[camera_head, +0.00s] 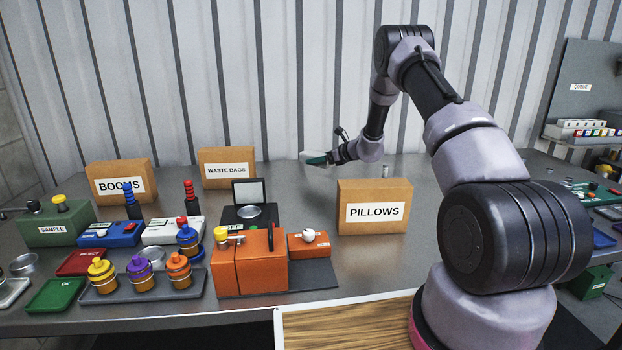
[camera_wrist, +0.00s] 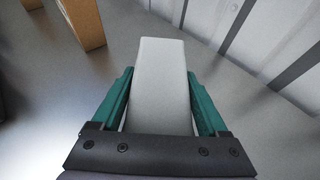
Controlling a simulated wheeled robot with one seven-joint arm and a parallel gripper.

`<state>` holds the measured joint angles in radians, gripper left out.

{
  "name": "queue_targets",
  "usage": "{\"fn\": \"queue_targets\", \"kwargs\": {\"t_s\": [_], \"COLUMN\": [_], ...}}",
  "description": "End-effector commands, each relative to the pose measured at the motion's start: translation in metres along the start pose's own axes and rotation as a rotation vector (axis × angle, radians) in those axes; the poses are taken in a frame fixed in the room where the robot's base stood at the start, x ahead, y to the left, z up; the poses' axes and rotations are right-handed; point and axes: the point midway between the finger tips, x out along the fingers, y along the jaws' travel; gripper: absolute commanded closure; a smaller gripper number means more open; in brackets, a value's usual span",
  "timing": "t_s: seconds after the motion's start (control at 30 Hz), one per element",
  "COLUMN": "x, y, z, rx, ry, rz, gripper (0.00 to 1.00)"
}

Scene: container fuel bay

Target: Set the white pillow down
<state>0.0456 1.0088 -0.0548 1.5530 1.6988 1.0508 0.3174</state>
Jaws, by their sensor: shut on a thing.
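The white pillow (camera_wrist: 162,85) is a pale, smooth, oblong block in the wrist view. My gripper (camera_wrist: 160,88) has its two teal fingers on either side of it and is shut on it. The pillow points away from my wrist over the bare grey metal table. Whether it touches the table I cannot tell. In the head view my gripper (camera_head: 318,159) is at the back middle of the table, behind and left of the box labelled PILLOWS (camera_head: 374,206).
The WASTE BAGS box (camera_head: 227,168) and BOOMS box (camera_head: 122,181) stand left of my gripper. A scale (camera_head: 250,212), an orange case (camera_head: 248,262) and a tray of capped bottles (camera_head: 196,285) are nearer. The corrugated wall (camera_head: 280,80) is close behind. Bare table (camera_head: 290,185) lies around my gripper.

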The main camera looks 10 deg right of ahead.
Motion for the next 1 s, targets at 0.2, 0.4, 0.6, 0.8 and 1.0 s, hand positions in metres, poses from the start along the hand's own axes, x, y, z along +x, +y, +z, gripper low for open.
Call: {"fn": "queue_targets", "kwargs": {"t_s": [0.2,0.4,0.6,0.8,1.0], "x": [0.013,0.02,0.029,0.029,0.03], "y": [0.0,0.0,0.0,0.0,0.0], "z": [-0.032,-0.048,-0.069,-0.069,-0.071], "rx": [0.0,0.001,-0.001,-0.001,-0.001], "ry": [0.001,0.001,0.0,-0.001,0.0], "rz": [0.001,0.0,0.0,0.0,0.0], "gripper": [0.78,0.78,0.78,0.78,0.0]}}
